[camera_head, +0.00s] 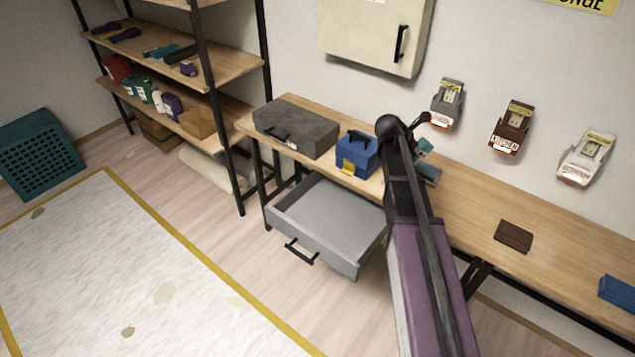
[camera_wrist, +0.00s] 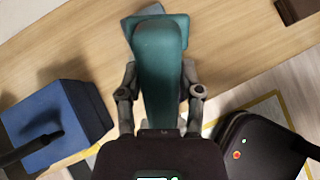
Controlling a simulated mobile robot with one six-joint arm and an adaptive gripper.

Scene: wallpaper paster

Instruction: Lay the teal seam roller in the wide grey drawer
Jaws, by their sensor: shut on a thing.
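The teal seam roller (camera_wrist: 160,65) is between the two grey fingers of my gripper (camera_wrist: 161,95), which is shut on it. In the wrist view its rounded body points away from the palm, with a flatter teal-grey part at the far end. In the head view only a small teal bit (camera_head: 425,146) shows beside my arm, over the workbench; my arm hides most of the gripper there. The wide grey drawer (camera_head: 290,228) is pulled out below the bench, left of my arm. Its visible floor is bare. My arm covers its right corner.
On the wooden workbench (camera_head: 475,205) stand a dark grey case (camera_head: 297,127), a blue toolbox (camera_head: 357,156) close to my arm, a brown block (camera_head: 513,236) and a blue item (camera_head: 618,291). A wall cabinet (camera_head: 375,35) hangs above. Shelves (camera_head: 190,68) stand left.

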